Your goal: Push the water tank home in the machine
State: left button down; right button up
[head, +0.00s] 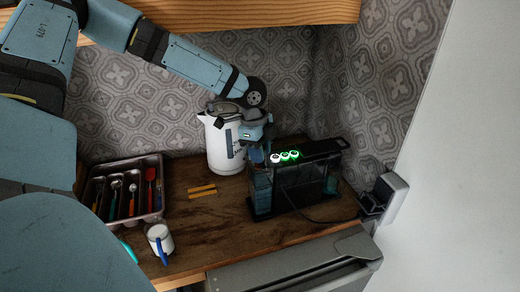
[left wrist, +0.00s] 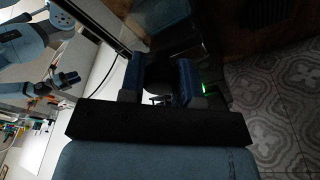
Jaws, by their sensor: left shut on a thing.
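The black coffee machine (head: 308,172) stands on the wooden counter, with lit round buttons on its top. The water tank (head: 262,188) appears as a dark, bluish, see-through box at the machine's left end. Whether it is fully seated cannot be told. My left gripper (head: 258,155) comes down on the tank's top and is shut on it. In the left wrist view my left gripper's blue fingers (left wrist: 160,78) stand around something dark, hard to make out. Part of my right arm with its gripper (left wrist: 66,78) shows at that view's upper left, too small to read.
A white kettle (head: 222,145) stands close behind the left gripper. A cutlery tray (head: 160,206), a white mug (head: 160,238) and yellow sticks (head: 203,190) lie to the left. A shelf (head: 250,12) hangs above.

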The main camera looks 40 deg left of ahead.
pick_arm(q)
jog(key=shift+f, duration=0.25)
jog(key=c, duration=0.8)
grip_release()
jog(key=shift+o, duration=0.2)
notch_tip(320, 180, up, 14)
jog(key=a, duration=0.2)
jog(key=shift+s+f, duration=0.15)
jog(key=shift+s, duration=0.2)
